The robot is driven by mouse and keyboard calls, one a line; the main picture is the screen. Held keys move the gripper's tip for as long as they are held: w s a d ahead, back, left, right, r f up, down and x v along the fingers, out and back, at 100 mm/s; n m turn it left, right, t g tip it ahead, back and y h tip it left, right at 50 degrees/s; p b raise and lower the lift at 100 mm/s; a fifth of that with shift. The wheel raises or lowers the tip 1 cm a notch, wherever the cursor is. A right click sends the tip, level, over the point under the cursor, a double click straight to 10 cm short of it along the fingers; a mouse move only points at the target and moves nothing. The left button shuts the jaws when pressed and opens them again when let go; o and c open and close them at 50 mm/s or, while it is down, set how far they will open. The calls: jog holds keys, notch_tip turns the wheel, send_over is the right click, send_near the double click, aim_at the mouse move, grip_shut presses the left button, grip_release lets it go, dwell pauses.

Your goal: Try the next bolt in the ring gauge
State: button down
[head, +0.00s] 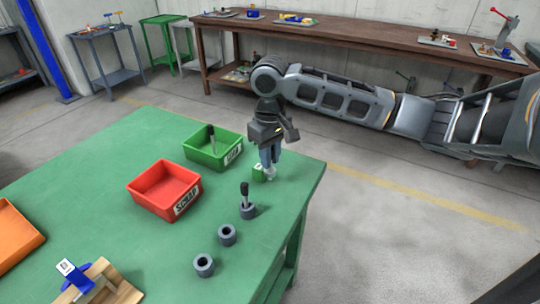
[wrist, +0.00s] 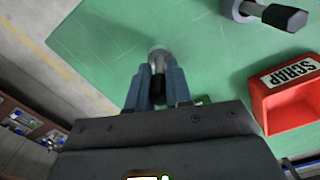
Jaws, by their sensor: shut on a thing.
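My gripper (head: 268,160) points down over the green table near its far right corner. In the wrist view its fingers (wrist: 158,90) are shut on a dark-headed bolt (wrist: 157,84). A silver ring-like piece (wrist: 158,53) shows just beyond the fingertips, and a pale piece (head: 270,173) shows below them in the head view. It looks like the ring gauge; I cannot tell whether the bolt is inside it. A small green block with a white mark (head: 258,174) stands beside it. Another black-headed bolt (head: 245,190) stands upright in a grey round holder (head: 248,212).
Two grey holders (head: 227,235) (head: 204,265) stand empty nearer the front. A red SCRAP bin (head: 163,203) and a green bin (head: 226,160) with a bolt (head: 211,138) in it stand left of my gripper. An orange tray (head: 14,240) and a blue clamp on wood (head: 76,275) are at left.

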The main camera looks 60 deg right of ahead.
jog(key=shift+r+p, duration=2.95)
jog(key=shift+r, duration=0.25)
